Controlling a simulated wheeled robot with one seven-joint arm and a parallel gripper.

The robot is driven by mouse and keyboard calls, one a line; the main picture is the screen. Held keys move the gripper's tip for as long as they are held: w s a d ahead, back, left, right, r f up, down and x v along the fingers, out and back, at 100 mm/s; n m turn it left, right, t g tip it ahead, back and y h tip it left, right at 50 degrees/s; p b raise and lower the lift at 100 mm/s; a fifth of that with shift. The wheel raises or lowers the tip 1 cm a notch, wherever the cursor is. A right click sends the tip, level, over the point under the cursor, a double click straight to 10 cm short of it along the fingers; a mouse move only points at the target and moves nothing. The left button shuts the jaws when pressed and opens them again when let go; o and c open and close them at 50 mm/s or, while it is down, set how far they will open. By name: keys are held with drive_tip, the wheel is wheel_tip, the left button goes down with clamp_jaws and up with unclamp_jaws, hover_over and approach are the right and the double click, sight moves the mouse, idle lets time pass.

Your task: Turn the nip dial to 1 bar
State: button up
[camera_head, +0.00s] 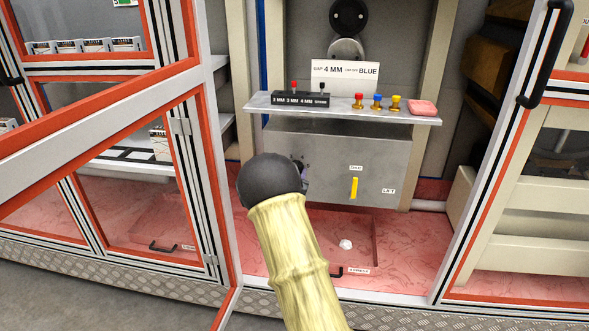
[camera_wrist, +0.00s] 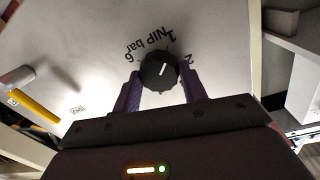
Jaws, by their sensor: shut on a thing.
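The nip dial (camera_wrist: 157,72) is a round black knob with a white pointer line, on a pale grey panel. It shows in the wrist view, with "NIP bar" and the numbers 1, 2 and 6 printed around it. The pointer line points up and slightly right, roughly toward the 1; I cannot tell whether it is exactly on it. My gripper (camera_wrist: 160,84) is shut on the dial, one purple finger on each side. In the head view my arm hides the dial and most of the gripper, at the left of the grey metal box (camera_head: 330,150).
A yellow lever (camera_head: 354,187) is on the box front, right of my arm. An orange-edged door (camera_head: 195,150) stands at the left.

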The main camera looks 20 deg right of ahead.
drive_tip(key=shift+a+f+n, duration=0.1)
drive_tip(key=shift+f+n, duration=0.1)
drive_tip(key=shift+n, duration=0.2)
drive_tip(key=o, duration=1)
drive_tip(key=shift+r, duration=0.1)
drive_tip(key=p+v, duration=0.2)
drive_tip(key=v, duration=1.5)
drive_tip(key=shift+s+a+p, duration=0.1)
drive_tip(key=shift+s+p, duration=0.1)
drive_tip(key=shift+p, duration=0.15)
